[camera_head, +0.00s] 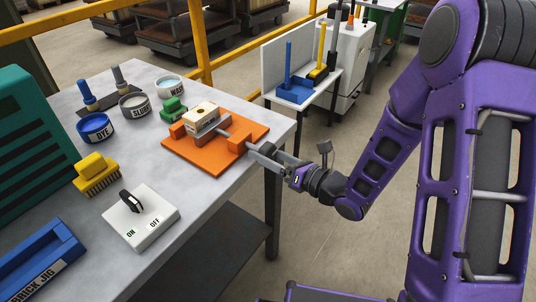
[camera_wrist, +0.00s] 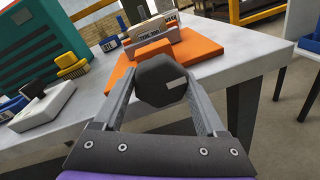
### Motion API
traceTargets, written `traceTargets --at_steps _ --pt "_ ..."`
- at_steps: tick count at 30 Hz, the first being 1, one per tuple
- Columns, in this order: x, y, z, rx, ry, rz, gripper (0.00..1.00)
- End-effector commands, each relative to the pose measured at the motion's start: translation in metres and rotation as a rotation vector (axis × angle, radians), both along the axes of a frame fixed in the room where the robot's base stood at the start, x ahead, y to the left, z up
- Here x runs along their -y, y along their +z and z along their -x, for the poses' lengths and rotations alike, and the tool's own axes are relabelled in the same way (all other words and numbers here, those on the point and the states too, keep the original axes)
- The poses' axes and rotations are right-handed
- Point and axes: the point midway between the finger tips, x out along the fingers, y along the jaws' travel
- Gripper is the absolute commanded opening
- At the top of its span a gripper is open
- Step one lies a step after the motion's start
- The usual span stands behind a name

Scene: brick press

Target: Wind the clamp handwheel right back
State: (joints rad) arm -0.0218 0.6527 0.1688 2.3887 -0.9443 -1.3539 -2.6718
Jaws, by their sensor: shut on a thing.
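The clamp is an orange base plate (camera_head: 190,158) with upright orange blocks, on the table's right corner. A pale brick (camera_head: 202,112) with lettering sits in it, and a grey screw and jaw lie against its near side. The handwheel (camera_wrist: 158,82) is a dark, many-sided knob with a pale mark pointing right in the wrist view. My gripper (camera_head: 265,155) reaches in from the right at the table edge. In the wrist view its two fingers close on the handwheel from both sides. The fingers mostly hide the wheel in the head view.
A white ON/OFF switch box (camera_head: 142,222), a yellow brush (camera_head: 97,175), a green brush (camera_head: 173,110) and several small bowls stand on the grey table. A blue brick jig (camera_head: 38,262) lies at the front left. A side stand (camera_head: 303,92) holds blue and yellow items beyond the arm.

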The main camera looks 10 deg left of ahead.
Motion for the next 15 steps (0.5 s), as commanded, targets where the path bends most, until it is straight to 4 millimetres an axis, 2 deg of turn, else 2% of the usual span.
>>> traceTargets --at_steps 1,15 --pt "0.0021 -0.0046 0.0008 0.003 -0.003 0.014 0.18" --pt "0.0024 -0.0043 0.0001 0.041 -0.006 0.029 0.18"
